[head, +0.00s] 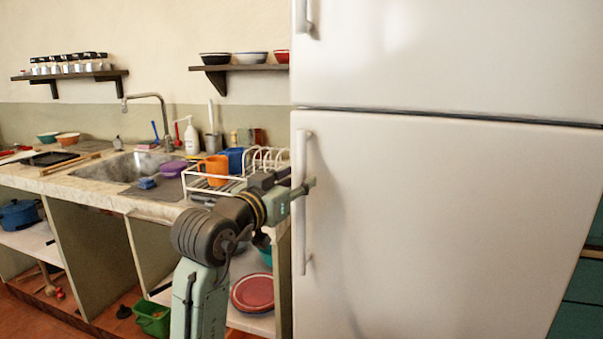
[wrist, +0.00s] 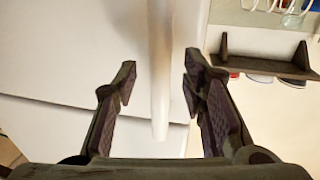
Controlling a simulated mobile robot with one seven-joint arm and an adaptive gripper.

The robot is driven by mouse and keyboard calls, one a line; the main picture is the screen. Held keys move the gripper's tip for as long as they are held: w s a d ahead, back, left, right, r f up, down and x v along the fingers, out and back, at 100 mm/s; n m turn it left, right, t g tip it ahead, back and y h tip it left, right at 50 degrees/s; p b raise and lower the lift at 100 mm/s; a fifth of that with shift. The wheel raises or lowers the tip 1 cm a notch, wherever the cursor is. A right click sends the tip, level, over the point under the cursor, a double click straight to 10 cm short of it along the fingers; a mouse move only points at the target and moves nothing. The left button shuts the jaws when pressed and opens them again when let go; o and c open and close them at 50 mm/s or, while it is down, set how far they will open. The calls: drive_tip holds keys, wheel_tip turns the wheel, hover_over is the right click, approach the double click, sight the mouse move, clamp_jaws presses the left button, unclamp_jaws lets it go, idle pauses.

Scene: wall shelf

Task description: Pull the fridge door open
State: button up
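The white fridge has an upper door (head: 450,55) and a larger lower door (head: 450,220), both shut in the head view. The lower door's long vertical handle (head: 302,230) runs along its left edge. My gripper (head: 303,187) is at about the handle's mid-height, with the arm reaching in from the left. In the wrist view, my gripper (wrist: 160,72) is open, with one finger on each side of a white handle bar (wrist: 160,100). Gaps show between the bar and both fingers. How deep the bar sits between the fingers is hard to tell.
Left of the fridge is a counter (head: 110,200) with a sink (head: 130,168) and a white dish rack (head: 225,183) close to my arm. Wall shelves (head: 235,68) hang above. Open compartments below hold a red plate (head: 253,292) and a green bin (head: 152,318).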

drive_tip(key=shift+x, duration=1.45)
drive_tip(key=shift+c, duration=0.4)
clamp_jaws()
